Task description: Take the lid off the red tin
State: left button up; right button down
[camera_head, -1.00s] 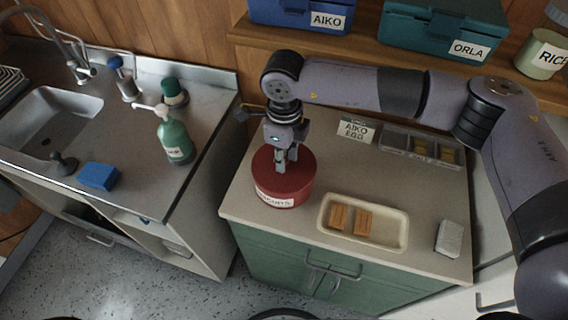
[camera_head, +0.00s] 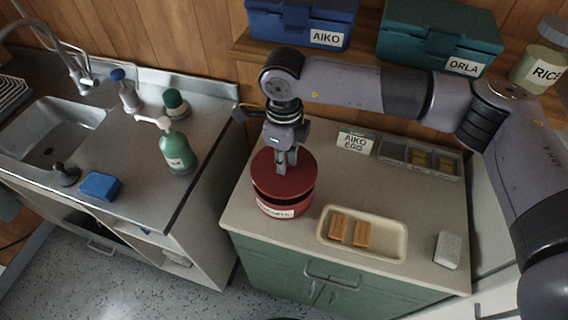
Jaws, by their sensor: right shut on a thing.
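The red tin (camera_head: 284,206) stands on the left part of the green cabinet's worktop, with a white label on its front. Its red lid (camera_head: 290,186) is lifted a little above the tin, with a dark gap showing between them at the front and right. My right gripper (camera_head: 287,168) points down from above and is shut on the lid's top; the exact grip point is hard to see. The inside of the tin is hidden under the lid. My left gripper is not in view.
A cream tray (camera_head: 381,248) with brown blocks stands right of the tin, a grey-white block (camera_head: 448,250) beyond it. A sink counter with a green pump bottle (camera_head: 175,150) is at left.

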notch_tip(320, 180, up, 17)
jog(key=p, duration=0.5)
jog(key=s+d+f+n+b, duration=0.3)
jog(key=f+n, duration=0.4)
jog(key=n, duration=0.4)
jog(key=s+d+f+n+b, duration=0.3)
jog(key=s+f+n, duration=0.4)
jog(key=n, duration=0.4)
jog(key=shift+s+d+f+n+b, duration=0.25)
jog(key=shift+s+f+n+b, duration=0.1)
jog(key=shift+f+b, duration=0.4)
jog(key=shift+r, duration=0.15)
jog(key=w+a+r+m+p, duration=0.3)
jog(key=r+m, duration=0.4)
jog(key=m, duration=0.4)
jog(key=w+a+r+m+p, duration=0.3)
jog(key=w+r+m, duration=0.4)
jog(key=m, duration=0.5)
jog(key=shift+w+a+r+p, duration=0.25)
jog(key=shift+w+r+p, duration=0.15)
jog(key=shift+p, duration=0.45)
